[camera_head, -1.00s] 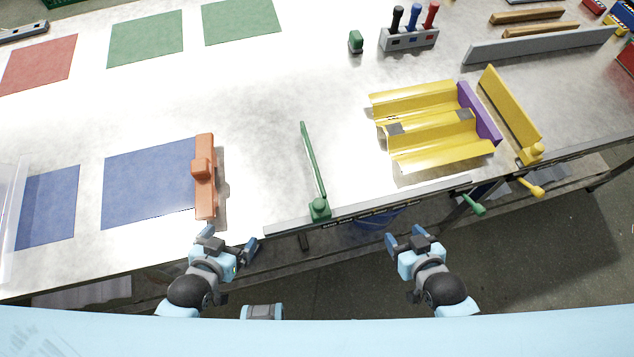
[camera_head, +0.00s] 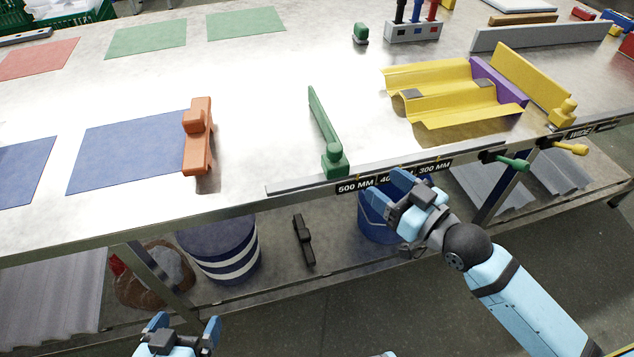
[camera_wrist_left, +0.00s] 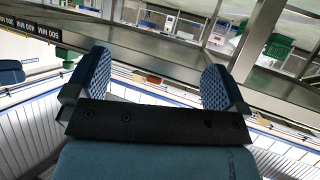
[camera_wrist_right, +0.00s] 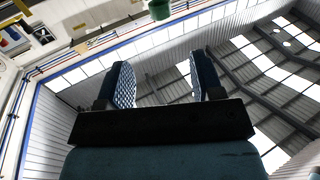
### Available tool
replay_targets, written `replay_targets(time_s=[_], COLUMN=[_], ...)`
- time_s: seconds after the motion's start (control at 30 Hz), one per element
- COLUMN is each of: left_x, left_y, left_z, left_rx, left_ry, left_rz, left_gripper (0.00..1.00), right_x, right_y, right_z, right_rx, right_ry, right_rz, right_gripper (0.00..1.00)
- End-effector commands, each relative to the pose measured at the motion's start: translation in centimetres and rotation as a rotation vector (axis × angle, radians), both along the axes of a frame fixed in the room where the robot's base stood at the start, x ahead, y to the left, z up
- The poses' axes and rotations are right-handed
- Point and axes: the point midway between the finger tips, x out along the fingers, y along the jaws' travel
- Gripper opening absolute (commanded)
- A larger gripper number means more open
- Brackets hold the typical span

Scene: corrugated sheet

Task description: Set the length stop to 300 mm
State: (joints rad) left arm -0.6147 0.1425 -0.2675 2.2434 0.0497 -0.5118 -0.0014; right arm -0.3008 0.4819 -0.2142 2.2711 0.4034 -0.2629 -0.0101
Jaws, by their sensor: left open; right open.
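The green length stop (camera_head: 324,130) is a long bar lying across the metal table. Its block sits at the front rail (camera_head: 310,182), above the 500 MM label (camera_head: 355,187). The 300 MM label (camera_head: 434,168) is further right; the label between is partly hidden by my right gripper. My right gripper (camera_head: 388,188) is open and empty in front of the rail, right of the stop's block and apart from it. My left gripper (camera_head: 186,325) is open and empty, low in the head view, away from the table edge.
A yellow corrugated sheet (camera_head: 432,77) lies right of the stop, against a purple piece (camera_head: 500,80). A green handle (camera_head: 512,163) and a yellow handle (camera_head: 570,147) project from the front edge. An orange block (camera_head: 197,140) stands left. The table between it and the stop is clear.

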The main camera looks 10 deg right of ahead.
Motion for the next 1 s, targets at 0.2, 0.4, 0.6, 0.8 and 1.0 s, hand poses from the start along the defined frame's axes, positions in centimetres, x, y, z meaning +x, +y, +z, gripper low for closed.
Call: replay_targets(time_s=[0.2,0.4,0.6,0.8,1.0], left_x=[0.0,0.1,0.5,1.0,1.3], left_y=[-0.1,-0.1,-0.6,-1.0,-1.4], left_z=[-0.1,-0.3,0.3,1.4,2.1], left_rx=[-0.003,-0.009,-0.03,-0.055,-0.07], left_ry=[-0.004,-0.01,-0.047,-0.096,-0.124], left_rz=[-0.001,-0.002,-0.007,-0.013,-0.018], left_gripper=[1.0,1.0,1.0,1.0,1.0], right_x=[1.2,4.4,8.2,11.0,12.2], right_y=[0.5,2.2,4.2,5.7,6.3], right_z=[0.2,0.1,0.1,0.0,0.1], right_rx=[0.005,0.006,0.006,0.003,0.003], right_ry=[-0.011,-0.012,-0.011,-0.008,-0.008], right_rz=[0.004,0.003,0.004,0.004,0.004], right_gripper=[0.61,0.61,0.61,0.61,0.61])
